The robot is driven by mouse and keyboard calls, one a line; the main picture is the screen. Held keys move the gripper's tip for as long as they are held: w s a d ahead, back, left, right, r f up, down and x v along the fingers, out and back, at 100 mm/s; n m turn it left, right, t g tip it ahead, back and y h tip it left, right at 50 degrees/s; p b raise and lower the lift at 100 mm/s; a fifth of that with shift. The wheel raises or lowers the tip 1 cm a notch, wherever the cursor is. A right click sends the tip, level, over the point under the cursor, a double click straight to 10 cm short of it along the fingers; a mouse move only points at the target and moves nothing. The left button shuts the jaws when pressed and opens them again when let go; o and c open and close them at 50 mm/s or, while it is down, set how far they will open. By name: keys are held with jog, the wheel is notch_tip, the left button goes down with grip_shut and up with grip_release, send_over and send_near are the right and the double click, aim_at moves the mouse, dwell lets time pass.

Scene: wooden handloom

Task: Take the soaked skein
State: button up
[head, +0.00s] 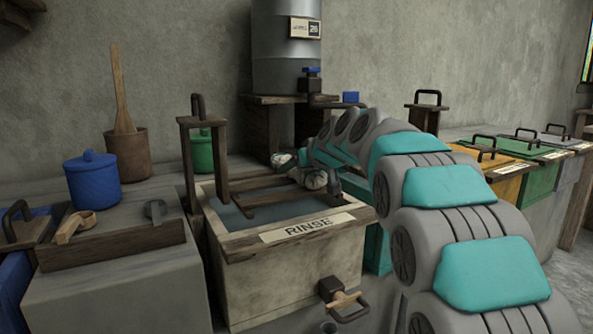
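The rinse tub (268,283) is a pale stone box with a wooden rim and a "RINSE" label (306,227) on its front edge. Dark water (290,207) shows inside it. A wooden frame (190,165) with a tall handle stands at its left and dips into the water. My teal and grey arm reaches in from the right. My gripper (300,170) is small and partly hidden at the tub's back edge, with pale mottled shapes there. I cannot tell whether these are fingers or yarn. I cannot clearly make out a soaked skein.
A grey metal tank (286,45) stands behind the tub on a wooden stand. At left are a blue lidded pot (92,180) and a brown pot (130,154) with a stick. Yellow (496,178) and green (541,176) lidded bins line the right. A tap (343,300) juts from the tub's front.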

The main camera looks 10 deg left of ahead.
jog(key=c, duration=1)
jog(key=shift+r, duration=0.1)
jog(key=shift+c, duration=0.2)
